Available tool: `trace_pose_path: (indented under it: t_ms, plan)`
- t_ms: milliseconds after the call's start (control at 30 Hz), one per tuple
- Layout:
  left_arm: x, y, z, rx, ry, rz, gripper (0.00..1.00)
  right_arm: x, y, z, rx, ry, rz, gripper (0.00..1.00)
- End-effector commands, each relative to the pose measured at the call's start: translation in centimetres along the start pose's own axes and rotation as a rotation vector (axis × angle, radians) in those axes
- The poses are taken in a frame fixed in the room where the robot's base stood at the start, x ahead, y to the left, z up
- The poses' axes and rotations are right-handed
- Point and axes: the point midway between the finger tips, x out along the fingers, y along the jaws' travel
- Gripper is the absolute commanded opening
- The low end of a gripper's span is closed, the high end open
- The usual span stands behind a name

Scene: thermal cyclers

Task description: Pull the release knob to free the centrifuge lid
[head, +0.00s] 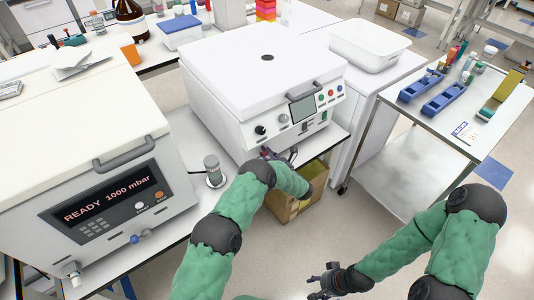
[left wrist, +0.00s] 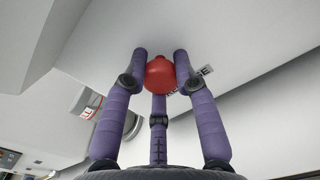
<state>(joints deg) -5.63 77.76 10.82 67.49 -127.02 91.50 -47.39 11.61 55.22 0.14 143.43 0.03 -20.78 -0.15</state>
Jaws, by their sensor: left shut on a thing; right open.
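The white centrifuge (head: 255,95) stands on the bench, with its lid (head: 262,55) lying closed on top. The red release knob (left wrist: 160,75) shows in the left wrist view on a pale panel, beside a partly hidden label. My left gripper (left wrist: 160,68) has its purple fingers shut around the knob. In the head view, my left gripper (head: 274,154) is at the centrifuge's lower front, and the knob is hidden there. My right gripper (head: 328,283) is open and empty over the floor at the bottom of the head view.
A large white device (head: 75,130) reading "READY 1000 mbar" stands at the left. A small grey cylinder (head: 213,170) stands on the bench between it and the centrifuge. A cardboard box (head: 305,195) is below my left gripper. A trolley (head: 465,125) with blue racks stands at the right.

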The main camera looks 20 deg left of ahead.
Motion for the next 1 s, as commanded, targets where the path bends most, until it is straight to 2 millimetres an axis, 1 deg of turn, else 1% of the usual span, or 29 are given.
trace_pose_path:
  t_ms: [167, 400, 633, 667, 700, 733, 1000]
  plan:
    - [0.0, -0.1, 0.3, -0.004, -0.005, 0.001, 0.0, 0.0, 0.0, 0.0, 0.0, 0.0, 0.0, 0.54]
    - [-1.8, -0.1, 0.4, -0.006, -0.007, 0.001, 0.0, 0.8, 0.3, 0.0, 0.0, 0.0, 0.0, 0.54]
    - [-1.8, -0.1, 0.5, -0.007, -0.008, 0.002, 0.0, 0.7, 0.3, 0.0, 0.0, 0.0, 0.0, 0.54]
    - [-1.8, -0.1, 0.6, -0.007, -0.008, 0.001, 0.34, 0.7, 0.2, 0.0, 0.0, 0.0, 0.0, 0.54]
    - [-1.8, -0.1, 0.6, -0.007, -0.008, 0.001, 0.45, 0.7, 0.2, 0.0, 0.0, 0.0, 0.0, 0.54]
    - [-1.8, -0.1, 0.6, -0.007, -0.008, 0.001, 0.54, 0.7, 0.2, 0.0, 0.0, 0.0, 0.0, 0.54]
    - [-1.9, -0.1, 0.3, -0.004, -0.004, 0.001, 0.54, 0.7, 0.3, 0.0, 0.0, 0.0, 0.0, 0.54]
